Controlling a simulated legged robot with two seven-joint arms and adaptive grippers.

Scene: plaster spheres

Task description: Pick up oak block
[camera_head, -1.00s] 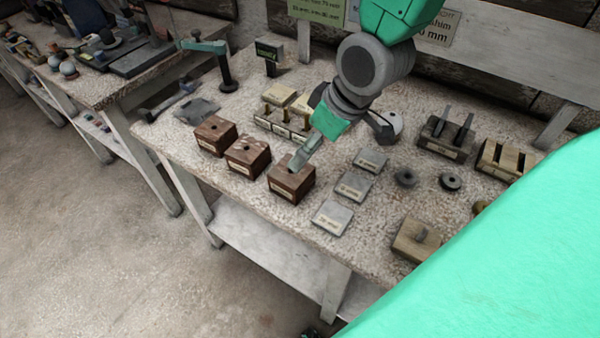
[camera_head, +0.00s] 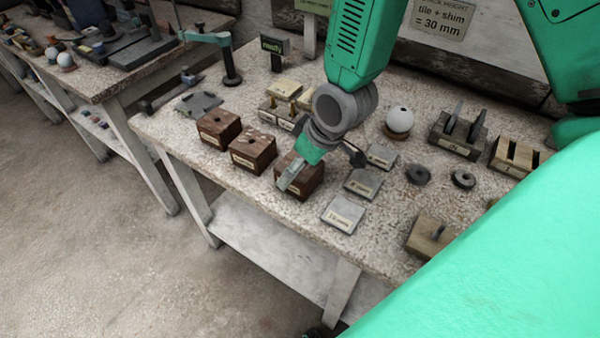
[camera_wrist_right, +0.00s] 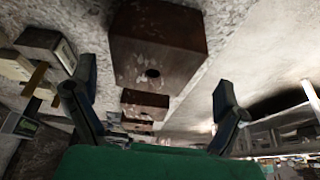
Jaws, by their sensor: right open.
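Three dark reddish-brown blocks, each with a label and a top hole, stand in a row near the bench's front edge: a left one (camera_head: 218,128), a middle one (camera_head: 252,150) and a right one (camera_head: 312,176). I cannot read which label says oak. My right gripper (camera_head: 287,181) is in front of the right block in the head view and hides part of it. In the right wrist view the gripper (camera_wrist_right: 155,108) has its two fingers wide apart and empty. A large brown block (camera_wrist_right: 160,45) lies beyond the fingertips, the other blocks behind it. My left gripper is out of view.
Grey labelled tiles (camera_head: 343,214) lie just right of the right block. The bench's front edge is close to the blocks.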

